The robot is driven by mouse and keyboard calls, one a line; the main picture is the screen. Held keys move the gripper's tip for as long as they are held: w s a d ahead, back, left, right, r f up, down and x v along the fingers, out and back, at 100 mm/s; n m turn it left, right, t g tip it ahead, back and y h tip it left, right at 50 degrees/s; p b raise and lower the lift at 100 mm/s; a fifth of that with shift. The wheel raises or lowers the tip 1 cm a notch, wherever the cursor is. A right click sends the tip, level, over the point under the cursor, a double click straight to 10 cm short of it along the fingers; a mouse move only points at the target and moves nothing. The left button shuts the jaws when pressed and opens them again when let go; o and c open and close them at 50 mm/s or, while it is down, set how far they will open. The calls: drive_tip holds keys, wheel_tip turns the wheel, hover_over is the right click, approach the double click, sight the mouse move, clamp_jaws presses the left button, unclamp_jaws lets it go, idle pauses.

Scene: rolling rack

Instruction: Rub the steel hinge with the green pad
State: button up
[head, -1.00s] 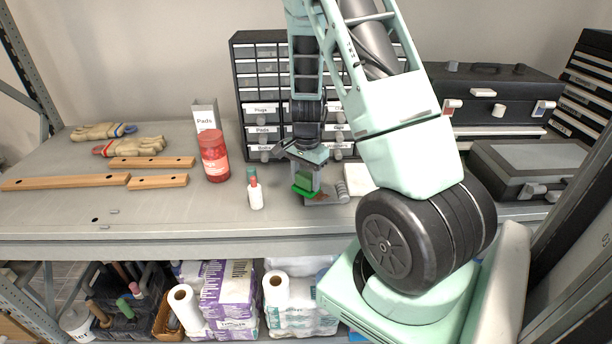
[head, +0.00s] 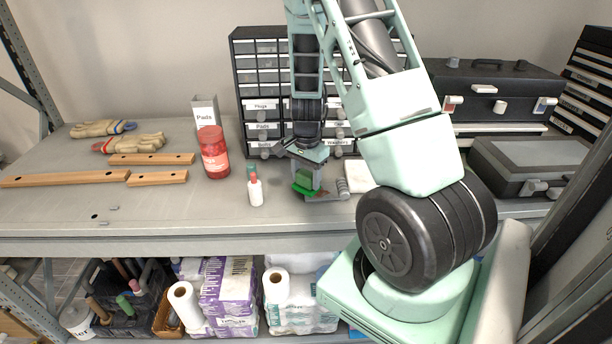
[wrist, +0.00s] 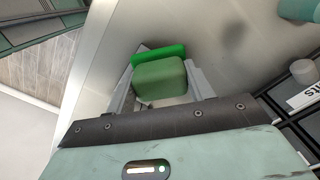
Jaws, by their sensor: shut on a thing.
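My gripper (head: 307,178) is shut on the green pad (head: 304,187), a block with a darker green body and a bright green layer. In the wrist view the pad (wrist: 160,82) sits between the two grey fingers. The steel hinge (head: 343,187) lies on the bench top, its ribbed grey knuckle just right of the pad. Part of its flat leaf shows beneath the pad, with a reddish patch beside it. The pad is at or just above the leaf; I cannot tell whether they touch. The pad and gripper hide part of the hinge.
A small white bottle (head: 255,190) and a red jar (head: 213,153) stand to the left. The drawer cabinet (head: 262,93) is behind the gripper. A white block (head: 362,177) lies right of the hinge. Wooden strips (head: 66,180) and gloves lie farther left.

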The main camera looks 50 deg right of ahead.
sight(306, 173)
drive_tip(key=shift+f+b, duration=0.45)
drive_tip(key=shift+f, duration=0.15)
drive_tip(key=shift+d, duration=0.1)
drive_tip(key=shift+s+d+r+b, duration=0.15)
drive_tip(key=shift+s+d+b, duration=0.25)
drive_tip(key=shift+s+d, duration=0.9)
drive_tip(key=shift+s+d+f+b, duration=0.1)
drive_tip(key=shift+s+d+b, duration=0.2)
drive_tip(key=shift+s+d, duration=0.3)
drive_tip(key=shift+s+d+f+b, duration=0.1)
drive_tip(key=shift+s+d+b, duration=0.2)
drive_tip(key=shift+s, duration=0.35)
drive_tip(key=shift+s+d+r, duration=0.1)
drive_tip(key=shift+s+d, duration=0.15)
drive_tip(key=shift+w+a+p, duration=1.25)
drive_tip(key=shift+w+a, duration=1.35)
drive_tip(key=shift+w, duration=0.25)
drive_tip(key=shift+r+p, duration=2.5)
drive_tip(key=shift+r, duration=0.5)
